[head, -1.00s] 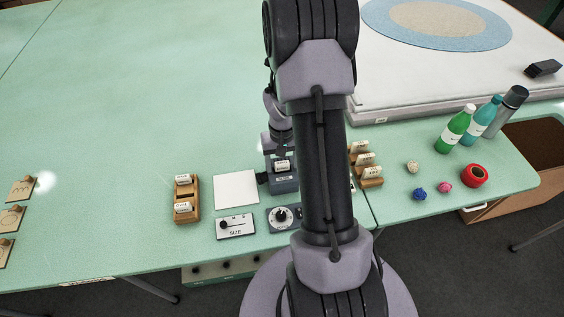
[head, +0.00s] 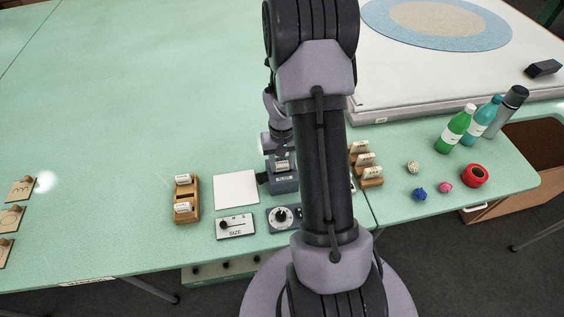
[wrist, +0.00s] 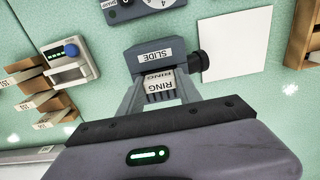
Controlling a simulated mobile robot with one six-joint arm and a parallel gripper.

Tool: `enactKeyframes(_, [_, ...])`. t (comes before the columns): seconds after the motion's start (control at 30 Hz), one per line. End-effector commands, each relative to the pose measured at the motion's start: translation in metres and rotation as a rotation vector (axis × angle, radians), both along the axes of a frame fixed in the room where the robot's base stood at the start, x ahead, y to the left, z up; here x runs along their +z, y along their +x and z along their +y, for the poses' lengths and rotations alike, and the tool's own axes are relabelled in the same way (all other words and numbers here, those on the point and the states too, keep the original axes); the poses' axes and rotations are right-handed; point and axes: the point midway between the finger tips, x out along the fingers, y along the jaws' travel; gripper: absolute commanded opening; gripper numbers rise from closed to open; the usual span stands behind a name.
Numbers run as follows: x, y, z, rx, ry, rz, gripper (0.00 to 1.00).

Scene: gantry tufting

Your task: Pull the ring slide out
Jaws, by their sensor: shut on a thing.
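The ring slide (wrist: 160,88) is a small white tile marked RING, at the dark grey holder (wrist: 150,58) labelled SLIDE. My gripper (wrist: 158,82) is shut on the ring slide, one finger on each side of it, in the wrist view. The tile stands close against the holder; how deep it sits in the slot I cannot tell. In the head view the holder (head: 284,184) stands left of my arm, with the gripper (head: 281,158) just above it. My arm covers the area to the right of the holder.
A black knob (wrist: 198,62) juts from the holder's side. A white square (head: 236,189), a SIZE panel (head: 235,227) and a dial box (head: 285,217) lie close by. Wooden slide racks stand left (head: 195,199) and right (head: 372,182). The table's left side is mostly clear.

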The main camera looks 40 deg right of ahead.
Motion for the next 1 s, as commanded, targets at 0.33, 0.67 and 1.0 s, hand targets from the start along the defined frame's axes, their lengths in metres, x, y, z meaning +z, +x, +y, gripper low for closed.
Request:
enactKeyframes(0.33, [0.011,0.0,0.0,0.0,0.0,0.0,0.0])
enactKeyframes(0.67, [0.025,0.0,0.0,0.0,0.001,0.001,0.0])
enactKeyframes(1.0, [0.039,0.0,0.0,0.0,-0.001,-0.001,0.0])
